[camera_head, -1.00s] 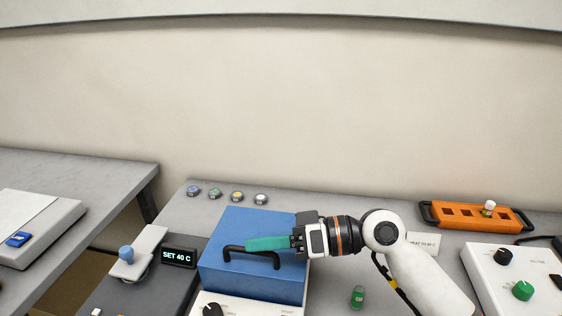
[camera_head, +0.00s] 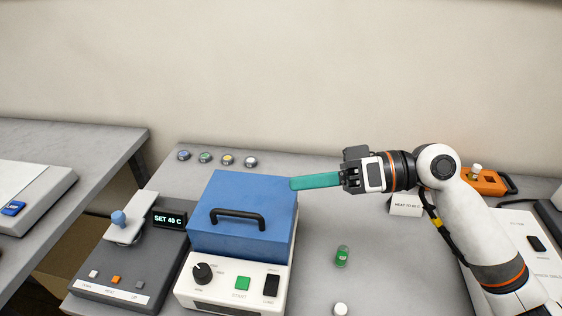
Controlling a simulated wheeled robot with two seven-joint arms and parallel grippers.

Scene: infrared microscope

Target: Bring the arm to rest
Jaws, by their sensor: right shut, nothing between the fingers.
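My right arm comes in from the lower right. Its gripper (camera_head: 293,184) has teal fingers pointing left, shut and empty, with the tips at the right edge of the blue box's top in the picture. The blue box (camera_head: 225,190) has a black handle (camera_head: 238,216) on its lid, and the fingers are apart from that handle. The box sits on a white base with a dial (camera_head: 203,273) and a green button (camera_head: 242,283). My left gripper is not in view.
A green-labelled vial (camera_head: 342,256) and a white cap (camera_head: 340,309) stand on the bench. An orange rack (camera_head: 485,182) is partly behind my arm. A grey device reads SET 40 C (camera_head: 168,220). Several coloured caps (camera_head: 228,160) line the back. A white control box (camera_head: 515,235) is at right.

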